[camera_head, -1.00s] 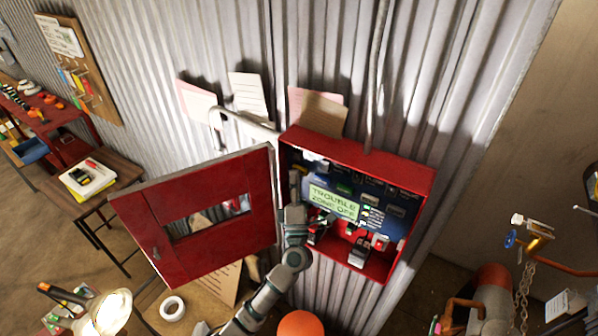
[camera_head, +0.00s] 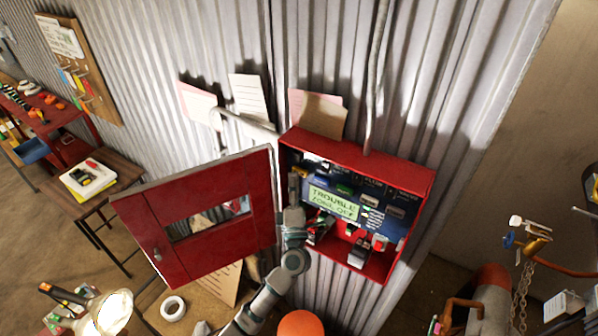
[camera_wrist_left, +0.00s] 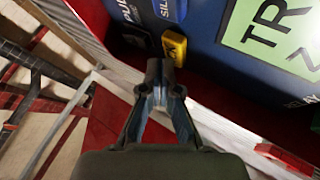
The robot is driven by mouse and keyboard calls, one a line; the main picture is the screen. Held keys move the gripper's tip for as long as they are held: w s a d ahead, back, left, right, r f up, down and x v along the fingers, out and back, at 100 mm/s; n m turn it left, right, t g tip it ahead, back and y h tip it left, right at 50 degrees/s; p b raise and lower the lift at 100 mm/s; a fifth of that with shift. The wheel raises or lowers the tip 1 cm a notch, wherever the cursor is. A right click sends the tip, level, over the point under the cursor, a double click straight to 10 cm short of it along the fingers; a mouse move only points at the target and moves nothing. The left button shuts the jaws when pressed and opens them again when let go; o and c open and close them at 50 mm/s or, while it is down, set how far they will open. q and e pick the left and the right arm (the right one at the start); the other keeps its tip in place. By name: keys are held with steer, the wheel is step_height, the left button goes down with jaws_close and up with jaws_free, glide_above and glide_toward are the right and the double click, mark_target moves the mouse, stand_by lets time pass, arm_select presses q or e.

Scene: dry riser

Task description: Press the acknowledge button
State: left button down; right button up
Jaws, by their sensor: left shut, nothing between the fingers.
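The red alarm panel box (camera_head: 360,153) hangs open on the corrugated wall, with a blue control face and a green screen (camera_head: 334,202) reading "TROUBLE". My left gripper (camera_head: 294,186) is at the left side of the box opening, between the box and its swung-open door. In the left wrist view its fingertips (camera_wrist_left: 161,68) are together and empty, just below a yellow button (camera_wrist_left: 174,47) at the edge of the blue face. I cannot tell whether they touch it. No acknowledge label is readable. My right gripper is not in view.
The red door (camera_head: 205,262) with a window stands open left of my left arm. A lit lamp (camera_head: 111,311), a tape roll (camera_head: 172,308) and an orange round object (camera_head: 300,324) are low in front. Pipework with a chain (camera_head: 522,290) is at the right.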

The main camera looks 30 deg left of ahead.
arm_select(q)
steer(key=shift+s, duration=0.4)
steer(key=s, duration=0.1)
steer(key=s+p, duration=0.1)
steer(key=s, duration=0.3)
steer(key=shift+a+p, duration=0.25)
steer(key=shift+p, duration=0.15)
stand_by(0.5)
